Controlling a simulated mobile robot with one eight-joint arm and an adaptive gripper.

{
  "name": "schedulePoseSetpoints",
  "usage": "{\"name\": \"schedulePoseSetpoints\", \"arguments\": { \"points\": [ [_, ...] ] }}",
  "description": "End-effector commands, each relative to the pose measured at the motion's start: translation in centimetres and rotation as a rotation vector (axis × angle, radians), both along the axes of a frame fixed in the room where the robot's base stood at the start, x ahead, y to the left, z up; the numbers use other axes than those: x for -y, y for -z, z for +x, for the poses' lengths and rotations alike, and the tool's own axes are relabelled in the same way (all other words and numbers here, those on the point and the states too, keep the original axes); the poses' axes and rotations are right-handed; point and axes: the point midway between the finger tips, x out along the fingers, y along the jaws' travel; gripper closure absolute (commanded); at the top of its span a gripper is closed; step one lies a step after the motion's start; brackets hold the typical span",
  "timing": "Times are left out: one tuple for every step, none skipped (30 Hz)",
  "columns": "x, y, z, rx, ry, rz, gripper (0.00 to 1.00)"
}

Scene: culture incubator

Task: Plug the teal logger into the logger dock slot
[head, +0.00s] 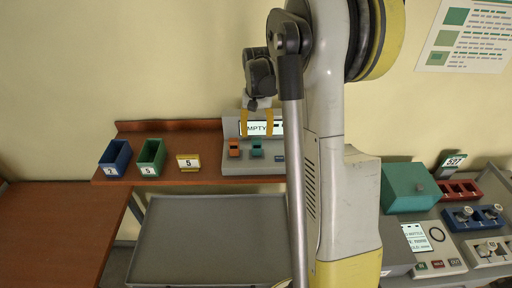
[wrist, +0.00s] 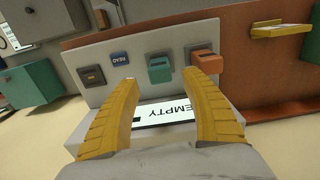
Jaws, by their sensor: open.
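The teal logger (head: 257,149) stands upright in the grey console (head: 229,170), beside the orange logger (head: 234,150). In the wrist view the teal logger (wrist: 160,70) shows just beyond and between my fingertips, with the orange logger (wrist: 204,58) close by the right finger. My gripper (head: 257,134) is open and empty, its yellow fingers above the console in front of its screen. The gripper also shows in the wrist view (wrist: 160,82). A dark square slot (wrist: 91,75), apparently the dock slot, lies past the blue READ button (wrist: 120,58). My arm hides that end in the head view.
The console screen (wrist: 165,112) reads EMPTY. A blue bin (head: 115,158), a green bin (head: 150,157) and a yellow holder marked 5 (head: 188,162) stand left on the brown shelf. A grey tray (head: 205,235) lies below. A teal box (head: 409,188) stands right.

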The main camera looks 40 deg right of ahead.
Motion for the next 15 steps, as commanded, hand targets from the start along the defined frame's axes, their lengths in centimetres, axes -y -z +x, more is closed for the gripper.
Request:
{"name": "schedulePoseSetpoints", "arguments": {
  "points": [
    [0.0,0.6,0.0,0.0,0.0,0.0,0.46],
    [0.0,0.9,0.0,0.0,0.0,0.0,0.46],
    [0.0,1.3,0.0,0.0,0.0,0.0,0.46],
    [0.0,1.6,0.0,0.0,0.0,0.0,0.46],
    [0.0,2.0,0.0,0.0,0.0,0.0,0.46],
    [0.0,2.5,0.0,0.0,0.0,0.0,0.46],
    [0.0,2.9,0.0,0.0,0.0,0.0,0.46],
    [0.0,3.4,0.0,0.0,0.0,0.0,0.46],
    [0.0,4.0,0.0,0.0,0.0,0.0,0.46],
    [0.0,4.5,0.0,0.0,0.0,0.0,0.46],
    [0.0,4.9,0.0,0.0,0.0,0.0,0.46],
    [0.0,5.7,0.0,0.0,0.0,0.0,0.46],
    [0.0,6.2,0.0,0.0,0.0,0.0,0.46],
    [0.0,6.6,0.0,0.0,0.0,0.0,0.46],
    [0.0,7.1,0.0,0.0,0.0,0.0,0.46]
  ]
}}
